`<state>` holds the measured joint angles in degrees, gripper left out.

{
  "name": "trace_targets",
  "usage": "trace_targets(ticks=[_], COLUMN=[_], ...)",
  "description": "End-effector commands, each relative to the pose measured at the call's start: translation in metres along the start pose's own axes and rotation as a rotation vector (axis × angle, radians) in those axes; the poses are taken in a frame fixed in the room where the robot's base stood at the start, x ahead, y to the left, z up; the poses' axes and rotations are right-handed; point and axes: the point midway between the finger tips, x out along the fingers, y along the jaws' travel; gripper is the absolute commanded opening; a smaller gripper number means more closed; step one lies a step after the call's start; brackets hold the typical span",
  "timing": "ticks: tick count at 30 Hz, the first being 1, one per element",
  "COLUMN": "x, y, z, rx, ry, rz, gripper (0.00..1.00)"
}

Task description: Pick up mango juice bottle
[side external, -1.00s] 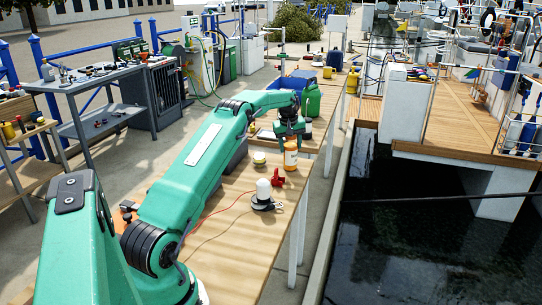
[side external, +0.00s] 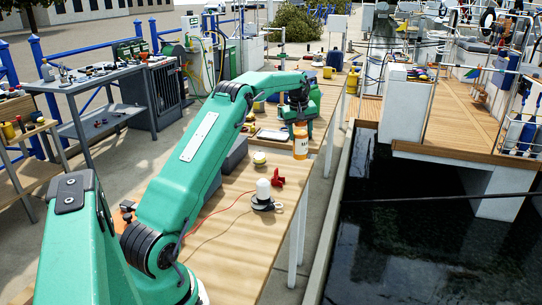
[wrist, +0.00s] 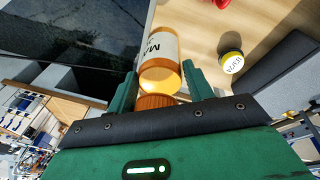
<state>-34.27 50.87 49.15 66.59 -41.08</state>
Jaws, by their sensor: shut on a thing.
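The mango juice bottle is an orange bottle with a white label (side external: 300,143); it hangs upright below my gripper (side external: 299,124) in the side view, above the wooden table's right edge. In the wrist view the bottle (wrist: 160,62) lies between the two green fingers of my gripper (wrist: 156,92), its ribbed orange cap toward the palm. My gripper is shut on the bottle near its cap end. Part of the label text is turned out of sight.
A wooden table (side external: 225,230) holds a white cylinder on a dark round base (side external: 263,193), a red item (side external: 278,177) and a small yellow-lidded jar (side external: 260,158), which also shows in the wrist view (wrist: 231,62). Dark water (side external: 420,240) lies to the right.

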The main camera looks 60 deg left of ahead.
Motion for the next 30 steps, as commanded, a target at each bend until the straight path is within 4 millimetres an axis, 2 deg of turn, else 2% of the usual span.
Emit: trace_targets(ticks=[1, 6, 12, 30], x=[-0.009, -0.026, -0.039, -0.043], y=[0.006, 0.018, 0.027, 0.030], z=[0.009, 0.030, 0.045, 0.050], rx=[0.004, 0.002, 0.001, 0.000], ry=[0.000, -0.007, -0.012, -0.014], rz=[0.005, 0.010, 0.013, 0.014], gripper=[0.21, 0.21, 0.21, 0.21])
